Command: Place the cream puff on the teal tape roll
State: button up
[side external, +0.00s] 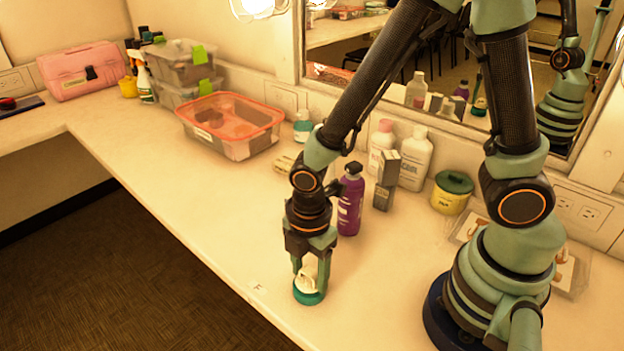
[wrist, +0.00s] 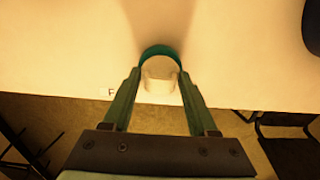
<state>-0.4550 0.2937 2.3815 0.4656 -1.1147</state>
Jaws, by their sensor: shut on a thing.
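The cream puff (side external: 307,279) is a small pale piece between the fingers of my gripper (side external: 312,274). My gripper points straight down and is shut on the puff. The teal tape roll (side external: 308,297) is on the counter directly below the puff. I cannot tell whether the puff rests on the roll or hangs just above it. In the wrist view, the puff (wrist: 160,82) sits between my gripper's fingertips (wrist: 159,72), and the teal roll (wrist: 160,50) shows as an arc past it. The fingers hide part of both.
A purple bottle (side external: 350,200) stands close behind my gripper, with a grey box (side external: 387,182) and white bottles (side external: 414,160) beyond. A yellow tin (side external: 452,193) is to the right. The counter's front edge is close.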

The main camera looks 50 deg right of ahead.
aim_at(310, 270)
jog(key=o, duration=1.3)
jog(key=shift+f, duration=0.15)
notch_tip(310, 270, up, 12)
jog(key=w+d+r+m+t, duration=0.1)
jog(key=d+r+m+t, duration=0.1)
jog(key=d+r+m, duration=0.3)
jog(key=w+d+r+m+t, duration=0.1)
jog(key=d+r+m+t, duration=0.2)
jog(key=m, duration=1)
jog(key=shift+d+r+t, duration=0.3)
jog(key=shift+d+r, duration=0.85)
jog(key=shift+d, duration=1.35)
